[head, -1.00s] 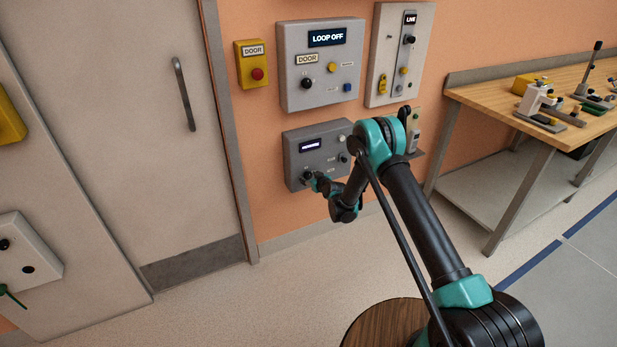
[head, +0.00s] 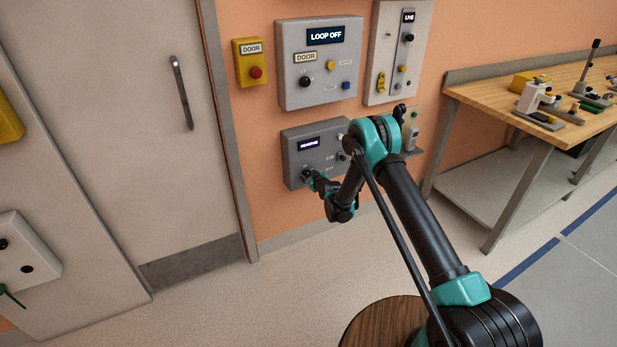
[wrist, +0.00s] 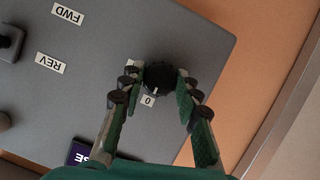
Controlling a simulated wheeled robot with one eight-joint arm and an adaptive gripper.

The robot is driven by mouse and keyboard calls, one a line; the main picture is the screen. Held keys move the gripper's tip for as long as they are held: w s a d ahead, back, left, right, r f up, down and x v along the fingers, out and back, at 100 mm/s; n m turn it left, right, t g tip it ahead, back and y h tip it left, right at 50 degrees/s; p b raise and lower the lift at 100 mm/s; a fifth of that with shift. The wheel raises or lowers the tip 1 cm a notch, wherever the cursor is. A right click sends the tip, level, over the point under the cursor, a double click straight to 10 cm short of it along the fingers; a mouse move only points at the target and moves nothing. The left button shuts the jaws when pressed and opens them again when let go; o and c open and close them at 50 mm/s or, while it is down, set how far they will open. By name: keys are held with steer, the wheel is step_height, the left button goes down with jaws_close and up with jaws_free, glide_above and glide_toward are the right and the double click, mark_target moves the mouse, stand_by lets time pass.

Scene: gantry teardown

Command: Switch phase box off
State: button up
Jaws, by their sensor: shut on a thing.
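The lower grey box (head: 302,168) on the orange wall has a small lit display (head: 308,145), too small to read surely. It fills much of the wrist view, with FWD (wrist: 68,13) and REV (wrist: 51,63) labels upside down. A round black knob (wrist: 159,78) sits near its edge, beside a "0" label (wrist: 148,100). The knob's white mark is on the side near that label. My gripper (wrist: 158,84) is shut on the knob, one green finger on each side. In the head view, my gripper (head: 312,178) is at the box's lower left.
A larger grey panel (head: 290,75) reading LOOP OFF hangs just above. A yellow DOOR box (head: 252,64) is left of it, and a panel reading LIVE (head: 377,60) is right. A grey door (head: 150,130) stands left; a workbench (head: 480,92) stands right.

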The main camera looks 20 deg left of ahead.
steer(key=o, duration=1.2)
steer(key=shift+c, duration=0.2)
steer(key=v, duration=0.7)
steer(key=shift+s+d, duration=0.15)
steer(key=shift+s, duration=0.05)
steer(key=shift+r, duration=0.1)
